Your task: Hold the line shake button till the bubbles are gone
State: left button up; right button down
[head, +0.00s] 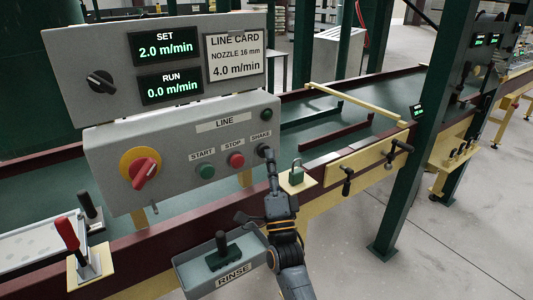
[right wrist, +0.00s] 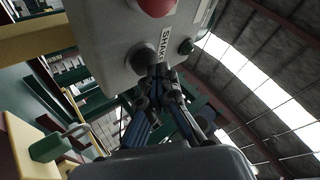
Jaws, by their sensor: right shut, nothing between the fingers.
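The grey line panel (head: 190,155) carries a green START button (head: 205,171), a red STOP button (head: 236,160) and a SHAKE label (head: 261,136). My right gripper (head: 266,154) is shut and empty, its fingertips at the button place under that label. A pale tray surface (head: 35,240) with faint specks lies at the left; bubbles are too small to tell. My left gripper is not in view.
The upper display (head: 168,47) reads SET 2.0 and RUN 0.0 m/min. A red-and-yellow rotary switch (head: 141,167) is on the panel's left. A RINSE box (head: 220,262), a green padlock (head: 297,176) and a red-handled lever (head: 68,235) stand nearby. A green post (head: 418,130) rises at right.

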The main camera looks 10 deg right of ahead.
jog(key=shift+s, duration=0.1)
dwell(0.7)
jog(key=shift+s+d+p, duration=0.25)
jog(key=shift+s+p, duration=0.2)
jog(key=shift+s, duration=0.35)
jog(key=s, duration=0.1)
jog(key=s+d+p, duration=0.1)
jog(key=s, duration=0.1)
jog(key=s+p, duration=0.1)
jog(key=shift+s+d, duration=0.3)
jog(key=shift+d, duration=0.1)
jog(key=shift+f, duration=0.1)
